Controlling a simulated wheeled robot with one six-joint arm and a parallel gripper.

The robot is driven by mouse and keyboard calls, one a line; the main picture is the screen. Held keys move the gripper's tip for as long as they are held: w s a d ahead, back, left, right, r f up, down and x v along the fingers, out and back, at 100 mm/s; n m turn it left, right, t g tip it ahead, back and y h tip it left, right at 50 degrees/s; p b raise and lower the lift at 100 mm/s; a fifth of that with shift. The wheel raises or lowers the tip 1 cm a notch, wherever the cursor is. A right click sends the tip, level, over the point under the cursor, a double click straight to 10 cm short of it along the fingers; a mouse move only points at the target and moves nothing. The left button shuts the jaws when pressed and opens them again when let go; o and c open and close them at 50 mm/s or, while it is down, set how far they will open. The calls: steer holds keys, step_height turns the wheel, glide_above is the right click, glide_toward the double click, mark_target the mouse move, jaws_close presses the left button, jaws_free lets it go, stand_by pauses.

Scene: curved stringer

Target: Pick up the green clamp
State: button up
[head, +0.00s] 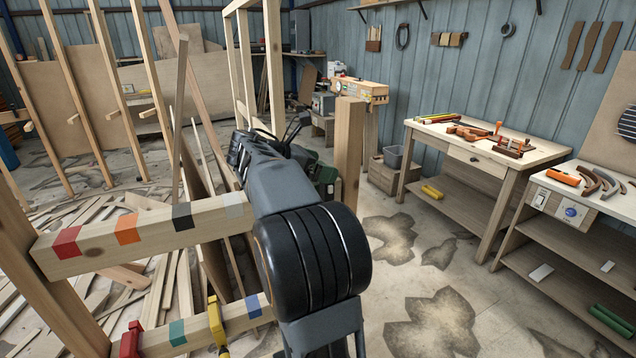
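I cannot make out a green clamp for certain. A dark green object (326,178) shows partly behind my arm, beside a wooden post; its shape is too hidden to name. A red clamp (130,340) and a yellow clamp (217,324) sit on the lower wooden rail (195,332) at the bottom left. That rail also bears a green and a blue colour band. My arm rises from the bottom middle and reaches away over the rails. My gripper (297,128) seems to be at its dark far end; its fingers are too small and dark to read.
The upper rail (145,232) carries red, orange, black and pale bands, and my arm covers its right end. A wooden post (348,150) stands right of my arm. Workbenches (478,150) with tools stand at right. Loose planks litter the left floor; the middle-right floor is open.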

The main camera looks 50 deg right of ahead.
steer(key=shift+x, duration=1.05)
steer(key=shift+c, duration=0.3)
steer(key=c, duration=0.9)
